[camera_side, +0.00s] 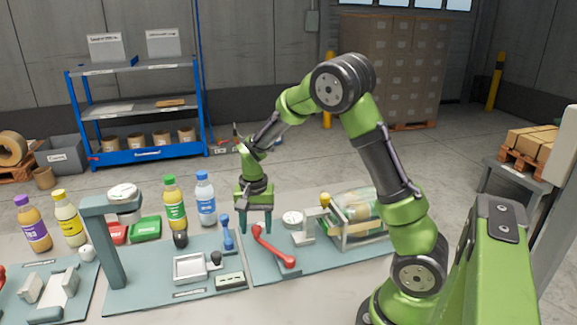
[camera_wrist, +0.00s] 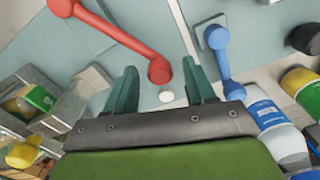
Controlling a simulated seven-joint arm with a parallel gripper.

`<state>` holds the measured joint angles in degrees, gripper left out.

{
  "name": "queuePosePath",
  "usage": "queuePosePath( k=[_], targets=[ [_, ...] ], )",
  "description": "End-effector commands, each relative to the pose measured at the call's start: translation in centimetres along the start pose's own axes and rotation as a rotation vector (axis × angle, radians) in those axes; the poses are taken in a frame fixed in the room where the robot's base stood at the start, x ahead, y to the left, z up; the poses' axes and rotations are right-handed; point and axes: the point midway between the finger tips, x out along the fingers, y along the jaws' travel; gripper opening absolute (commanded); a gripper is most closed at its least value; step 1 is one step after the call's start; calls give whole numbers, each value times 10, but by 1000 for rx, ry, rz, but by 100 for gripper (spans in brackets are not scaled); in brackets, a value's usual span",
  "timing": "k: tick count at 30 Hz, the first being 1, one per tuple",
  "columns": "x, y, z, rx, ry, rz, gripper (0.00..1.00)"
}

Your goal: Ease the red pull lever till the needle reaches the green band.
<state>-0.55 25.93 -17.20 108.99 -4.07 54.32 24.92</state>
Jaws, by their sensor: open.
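The red pull lever (camera_side: 273,247) lies slanted on the blue-grey panel, with a round end near my gripper. In the wrist view the red lever (camera_wrist: 115,35) runs from the top left to a round knob between my fingertips. My gripper (camera_side: 254,230) points down just behind the lever; in the wrist view my gripper (camera_wrist: 160,68) is open, a finger on each side of the knob. I cannot tell whether either finger touches it. A white round gauge (camera_side: 292,218) stands right of the lever; its needle and green band are too small to read.
A blue lever (camera_side: 227,233) stands left of my gripper, and it also shows in the wrist view (camera_wrist: 221,58). A clear-walled case (camera_side: 362,238) is to the right. Bottles, including a blue-capped one (camera_side: 206,200), stand behind left. A gauge post (camera_side: 108,240) rises at the left.

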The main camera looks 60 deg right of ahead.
Motion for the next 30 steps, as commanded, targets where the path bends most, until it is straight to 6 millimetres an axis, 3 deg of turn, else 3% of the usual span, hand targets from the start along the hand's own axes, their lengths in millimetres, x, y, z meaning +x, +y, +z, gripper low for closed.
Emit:
queuePosePath(
  k=[5, 21, 30],
  targets=[
    [-11, -1, -1, -1, 3, -2, 55],
    [-132, -1, 0, 0, 3, -4, 55],
    [-167, 0, 0, 0, 1, 0, 55]
  ],
)
